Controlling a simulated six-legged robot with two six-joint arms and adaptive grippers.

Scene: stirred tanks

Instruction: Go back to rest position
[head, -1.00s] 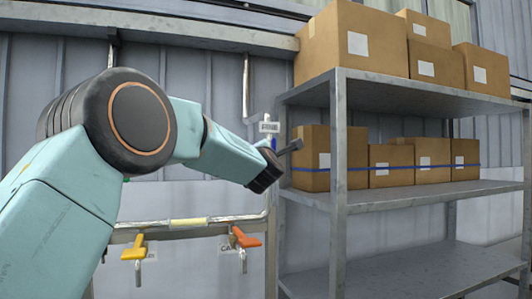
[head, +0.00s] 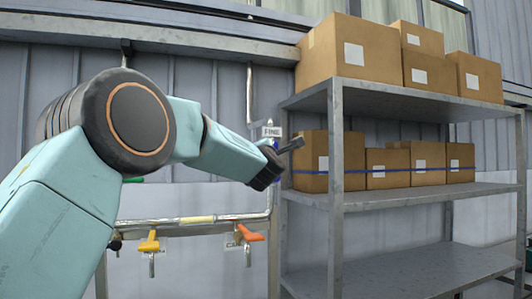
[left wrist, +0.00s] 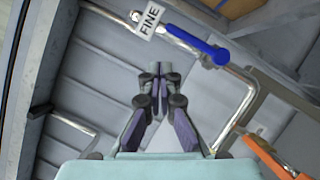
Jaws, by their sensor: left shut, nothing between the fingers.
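My left arm reaches in from the left in the head view. Its gripper (head: 292,146) is at the end of the teal arm, in front of the left end of the shelf rack. In the left wrist view the left gripper (left wrist: 156,72) is shut with its fingertips together and nothing between them. A blue valve handle (left wrist: 197,41) with a FINE label (left wrist: 151,20) is beyond the fingertips, apart from them. In the head view the FINE label (head: 271,132) shows just above the gripper. My right gripper is not in view.
A grey metal shelf rack (head: 337,200) with several cardboard boxes (head: 357,55) fills the right side. A pipe (head: 190,221) along the wall carries a yellow valve handle (head: 149,243) and an orange one (head: 250,234). The orange handle also shows in the left wrist view (left wrist: 265,152).

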